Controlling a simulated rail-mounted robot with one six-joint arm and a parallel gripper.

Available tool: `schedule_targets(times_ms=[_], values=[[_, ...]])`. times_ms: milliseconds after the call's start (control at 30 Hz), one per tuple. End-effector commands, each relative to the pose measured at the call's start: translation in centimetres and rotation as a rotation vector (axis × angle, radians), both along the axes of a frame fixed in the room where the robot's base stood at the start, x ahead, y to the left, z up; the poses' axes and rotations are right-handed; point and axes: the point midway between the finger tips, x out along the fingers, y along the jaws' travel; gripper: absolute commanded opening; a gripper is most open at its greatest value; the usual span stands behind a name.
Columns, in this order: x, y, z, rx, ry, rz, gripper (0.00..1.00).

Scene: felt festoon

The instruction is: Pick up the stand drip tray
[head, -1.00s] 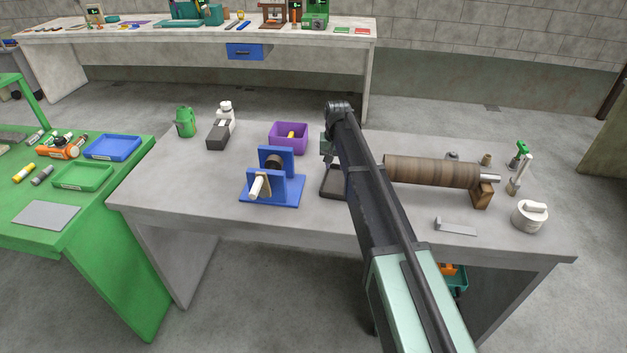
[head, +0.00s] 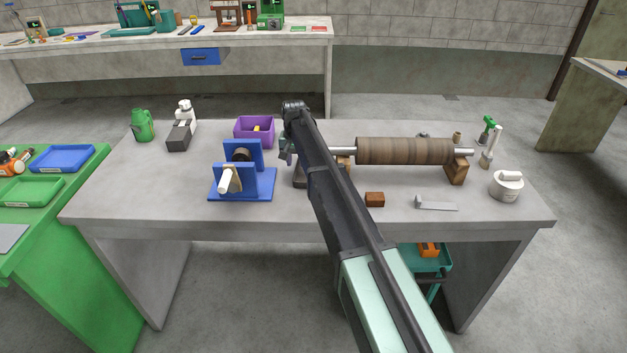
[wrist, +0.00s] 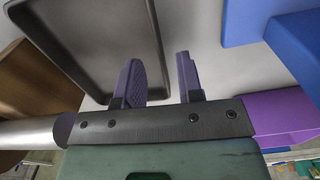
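The stand drip tray is a shallow dark grey tray with a raised rim. In the wrist view the tray (wrist: 105,35) fills the upper left. In the head view a strip of the tray (head: 299,178) shows on the grey table beside my arm, which hides the rest. My gripper (wrist: 160,80) has two purple fingers, apart with nothing held. In the wrist view the tray's right rim runs between the fingers; I cannot tell how far below them it is. In the head view my gripper (head: 287,152) is just above the tray's far end.
A blue stand (head: 258,188) and a purple bin (head: 254,132) are left of my gripper. A brown roller (head: 403,151) on wooden supports lies to the right. A brown block (head: 374,199) and a grey bracket (head: 435,203) lie nearer the front. The table's front left is clear.

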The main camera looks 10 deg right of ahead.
Motion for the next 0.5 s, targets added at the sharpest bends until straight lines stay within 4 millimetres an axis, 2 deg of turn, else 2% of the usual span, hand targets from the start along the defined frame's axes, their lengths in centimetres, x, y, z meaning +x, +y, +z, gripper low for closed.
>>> schedule_targets(times_ms=[33, 100, 333, 367, 500], values=[[0.0, 0.1, -2.3, 0.000, 0.000, 0.000, 0.34], [0.0, 0.1, -3.2, 0.000, 0.000, 0.000, 0.34], [0.0, 0.1, -2.9, 0.000, 0.000, 0.000, 0.34], [0.0, 0.1, -2.9, 0.000, 0.000, 0.000, 0.33], [0.0, 0.1, -2.9, 0.000, 0.000, 0.000, 0.11]])
